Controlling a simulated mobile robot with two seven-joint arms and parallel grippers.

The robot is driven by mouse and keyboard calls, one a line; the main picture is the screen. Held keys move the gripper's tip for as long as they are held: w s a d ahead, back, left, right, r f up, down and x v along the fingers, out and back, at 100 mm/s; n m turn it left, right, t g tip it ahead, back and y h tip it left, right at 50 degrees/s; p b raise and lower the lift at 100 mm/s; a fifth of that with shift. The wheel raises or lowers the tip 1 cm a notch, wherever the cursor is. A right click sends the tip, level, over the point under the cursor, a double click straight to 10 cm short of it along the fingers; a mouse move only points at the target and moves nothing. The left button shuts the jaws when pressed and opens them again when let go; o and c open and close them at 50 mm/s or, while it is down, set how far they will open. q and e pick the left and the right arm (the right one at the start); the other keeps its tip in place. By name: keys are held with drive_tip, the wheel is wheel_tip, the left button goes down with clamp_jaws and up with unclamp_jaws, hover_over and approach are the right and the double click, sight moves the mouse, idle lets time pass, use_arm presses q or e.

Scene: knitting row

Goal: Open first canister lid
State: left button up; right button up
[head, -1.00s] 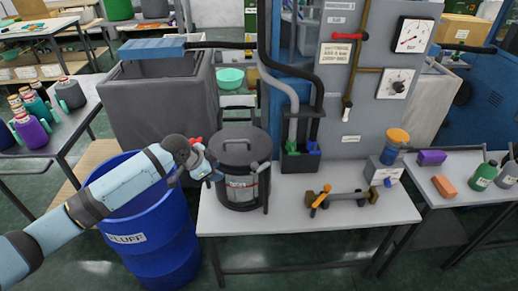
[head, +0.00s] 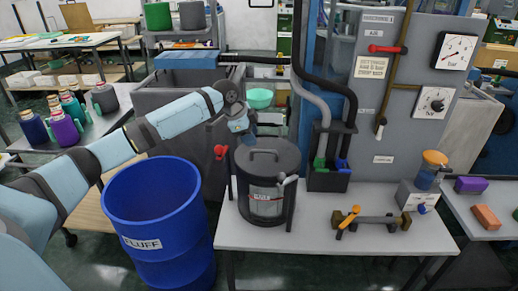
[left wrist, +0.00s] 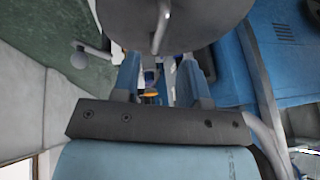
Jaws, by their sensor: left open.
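The canister (head: 262,207) is a dark grey cylinder with a pale label, upright near the left end of the workbench. Its round lid (head: 289,163) is on top, with a bar handle (head: 266,152) across it. My left gripper (head: 250,137) is open and empty at the lid's back left edge, tilted downward. In the left wrist view the lid (left wrist: 205,20) and its handle (left wrist: 162,28) are at the top, beyond the open fingers (left wrist: 160,70). I cannot tell whether a finger touches the lid. My right gripper is not in view.
A red knob (head: 220,152) is left of the canister. A black bin (head: 329,181) with hoses is right of the canister, and a brass fitting (head: 375,222) lies on the workbench (head: 320,238).

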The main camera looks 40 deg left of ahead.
sight(258, 151)
use_arm(q)
drive_tip(key=x, duration=0.6)
drive_tip(key=shift+c, duration=0.4)
clamp_jaws()
